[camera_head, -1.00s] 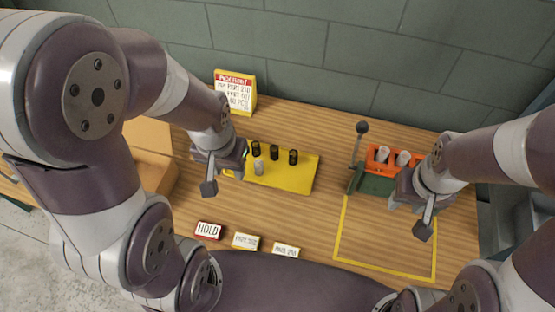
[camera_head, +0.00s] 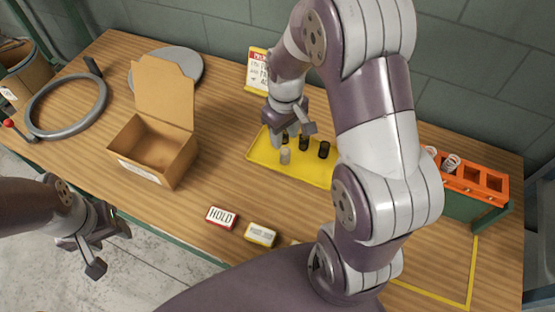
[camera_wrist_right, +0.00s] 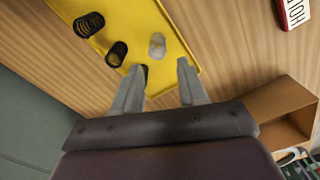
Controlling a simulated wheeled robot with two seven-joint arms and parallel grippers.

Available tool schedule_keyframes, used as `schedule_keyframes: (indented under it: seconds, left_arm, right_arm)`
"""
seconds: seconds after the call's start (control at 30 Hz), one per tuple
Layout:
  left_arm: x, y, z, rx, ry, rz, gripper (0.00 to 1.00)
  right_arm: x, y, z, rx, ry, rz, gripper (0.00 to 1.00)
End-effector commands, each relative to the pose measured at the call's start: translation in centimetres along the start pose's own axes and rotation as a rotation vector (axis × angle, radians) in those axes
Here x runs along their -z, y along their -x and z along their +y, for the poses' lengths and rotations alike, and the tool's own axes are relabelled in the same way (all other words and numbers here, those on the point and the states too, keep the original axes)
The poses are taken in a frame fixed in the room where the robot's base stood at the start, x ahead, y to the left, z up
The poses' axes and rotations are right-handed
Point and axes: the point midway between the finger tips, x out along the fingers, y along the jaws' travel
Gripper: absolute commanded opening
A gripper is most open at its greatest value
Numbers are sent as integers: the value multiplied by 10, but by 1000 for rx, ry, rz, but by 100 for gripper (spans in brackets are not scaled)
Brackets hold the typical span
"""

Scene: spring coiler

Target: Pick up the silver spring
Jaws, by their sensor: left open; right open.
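The silver spring (camera_head: 285,155) stands on the yellow tray (camera_head: 262,156), towards its front edge. It also shows in the right wrist view (camera_wrist_right: 157,45), just beyond my right fingertips. Several black springs stand near it, including one in the middle (camera_head: 303,143) and one to the right (camera_head: 324,149); another is partly hidden by my gripper. My right gripper (camera_head: 291,127) is above the tray, open and empty. In the right wrist view its fingers (camera_wrist_right: 158,72) are apart, with a dark spring partly behind one fingertip. My left gripper (camera_head: 95,250) is open, low at the left near the table's front edge.
An open cardboard box (camera_head: 155,150) stands left of the tray. An orange rack (camera_head: 475,180) with light springs is at the right. A grey ring (camera_head: 66,106) lies at the far left.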

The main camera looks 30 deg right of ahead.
Motion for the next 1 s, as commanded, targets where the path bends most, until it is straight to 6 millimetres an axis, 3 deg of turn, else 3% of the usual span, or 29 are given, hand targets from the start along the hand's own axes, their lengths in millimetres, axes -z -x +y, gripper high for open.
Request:
schedule_keyframes:
  seconds: [0.1,0.27,0.5,0.77,0.9,1.0]
  left_arm:
    - [0,3,0,0,0,1,54]
    - [1,5,0,0,0,0,54]
    - [1,9,0,0,0,0,54]
    - [1,9,0,0,0,0,54]
    - [1,9,0,0,0,0,54]
    - [1,9,0,0,0,0,54]
  right_arm:
    - [-1,-23,0,1,0,-3,42]
    - [0,-41,0,0,-1,-1,42]
    - [0,-83,3,0,-2,-1,42]
    - [1,-89,3,-1,-2,3,42]
    - [1,-88,3,-1,-2,3,0]
    - [1,-88,3,-1,-2,3,0]
